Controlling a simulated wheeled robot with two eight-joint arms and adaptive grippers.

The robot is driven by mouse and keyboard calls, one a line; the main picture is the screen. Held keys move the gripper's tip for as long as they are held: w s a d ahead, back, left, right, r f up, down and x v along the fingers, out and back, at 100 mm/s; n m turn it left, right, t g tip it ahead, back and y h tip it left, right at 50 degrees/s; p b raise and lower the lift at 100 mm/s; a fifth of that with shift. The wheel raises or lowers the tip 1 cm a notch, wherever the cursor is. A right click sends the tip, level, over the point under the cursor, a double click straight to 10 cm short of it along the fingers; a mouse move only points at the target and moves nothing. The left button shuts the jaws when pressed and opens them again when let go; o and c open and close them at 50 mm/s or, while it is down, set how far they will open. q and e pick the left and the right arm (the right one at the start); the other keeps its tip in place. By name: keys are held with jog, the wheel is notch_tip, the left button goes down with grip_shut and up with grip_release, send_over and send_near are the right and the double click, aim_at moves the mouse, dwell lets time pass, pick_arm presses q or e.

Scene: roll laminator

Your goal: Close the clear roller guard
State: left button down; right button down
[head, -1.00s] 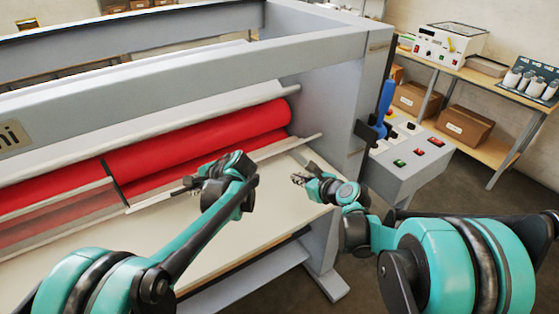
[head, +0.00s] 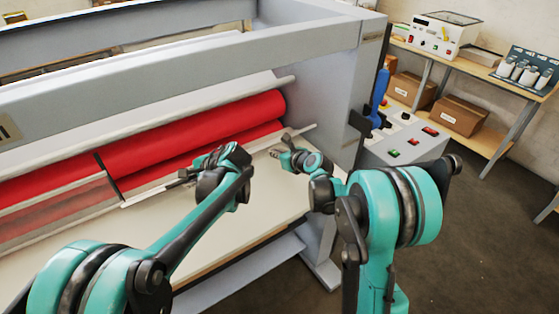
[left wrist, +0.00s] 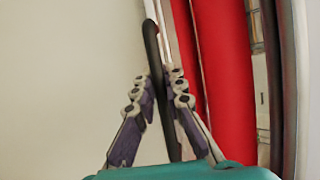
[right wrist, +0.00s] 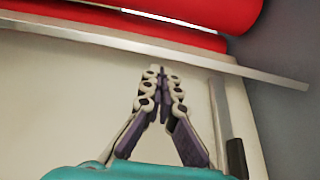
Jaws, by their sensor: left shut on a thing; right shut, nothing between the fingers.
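The clear roller guard (head: 62,207) shows at the left of the head view as a see-through panel over the lower red roller, with a dark end edge. My left gripper (head: 184,178) is at the front of the rollers, right of that panel. In the left wrist view its fingers (left wrist: 160,88) are shut on a black curved bar (left wrist: 151,45), which looks like a handle; its join to the guard is not clear. My right gripper (head: 278,151) is near the right end of the pale rail. In the right wrist view its fingers (right wrist: 162,72) are shut and empty, just below the rail.
Two red rollers (head: 205,132) lie behind the pale rail (right wrist: 190,56). The cream table (head: 215,232) in front is mostly clear. A grey side frame (head: 345,95) and control box (head: 410,148) stand right. A shelf with boxes (head: 458,115) is further back.

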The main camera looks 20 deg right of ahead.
jog(key=shift+w+r, duration=0.15)
jog(key=shift+r, duration=0.05)
pick_arm(q)
jog(key=shift+s+d, duration=0.1)
pick_arm(e)
jog(key=shift+w+a+r, duration=0.2)
jog(key=shift+w+r, duration=0.35)
jog(key=shift+r, duration=0.25)
pick_arm(q)
jog(key=c, duration=1.9)
grip_release()
jog(key=shift+o, duration=0.2)
jog(key=shift+r, duration=0.1)
pick_arm(e)
jog(key=shift+s, duration=0.1)
